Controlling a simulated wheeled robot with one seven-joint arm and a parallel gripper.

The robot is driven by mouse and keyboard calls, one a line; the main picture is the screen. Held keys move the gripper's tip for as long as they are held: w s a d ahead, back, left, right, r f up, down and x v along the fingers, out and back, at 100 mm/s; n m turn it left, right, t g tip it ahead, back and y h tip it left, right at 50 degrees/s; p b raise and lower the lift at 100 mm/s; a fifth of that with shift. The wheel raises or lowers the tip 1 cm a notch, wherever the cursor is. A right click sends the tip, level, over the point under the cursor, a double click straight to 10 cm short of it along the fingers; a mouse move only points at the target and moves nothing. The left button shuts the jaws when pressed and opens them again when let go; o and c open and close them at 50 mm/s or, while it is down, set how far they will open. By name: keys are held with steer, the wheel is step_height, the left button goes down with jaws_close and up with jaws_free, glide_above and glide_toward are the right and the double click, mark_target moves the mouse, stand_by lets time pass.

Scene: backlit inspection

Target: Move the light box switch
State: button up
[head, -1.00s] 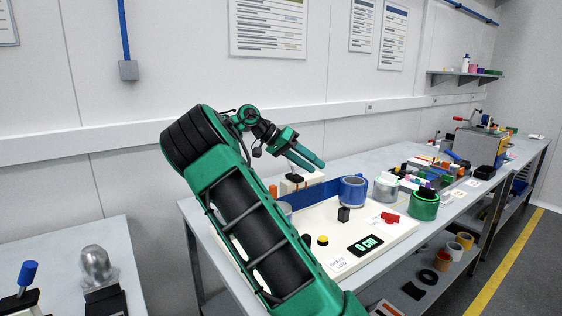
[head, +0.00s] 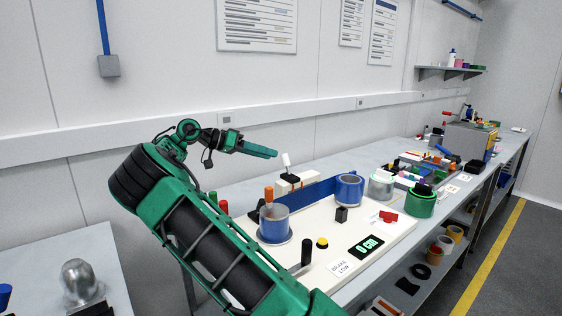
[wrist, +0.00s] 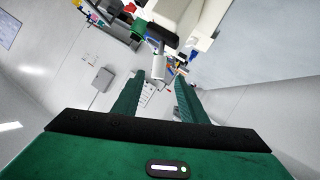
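What looks like the light box switch is a white lever (head: 286,159) rising from a black base (head: 292,178) on a small white block (head: 298,185) at the back of the bench panel. My gripper (head: 275,153) is just left of the lever in the head view, level with its upper part, with its fingers pointing right. In the wrist view the two fingers (wrist: 156,88) are apart with nothing held. A white piece (wrist: 156,69), probably the lever, shows ahead of the gap between them. I cannot tell whether a finger touches it.
A white panel (head: 375,246) bears a clear jar with blue (head: 274,229), a blue-banded roll (head: 349,189), a black post (head: 306,252), a yellow button (head: 322,243) and a display (head: 366,247). A blue strip (head: 321,187) stands behind.

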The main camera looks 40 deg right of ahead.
mark_target(284, 158)
steer(key=x, duration=0.7)
steer(key=shift+d+f, duration=0.1)
jaws_close()
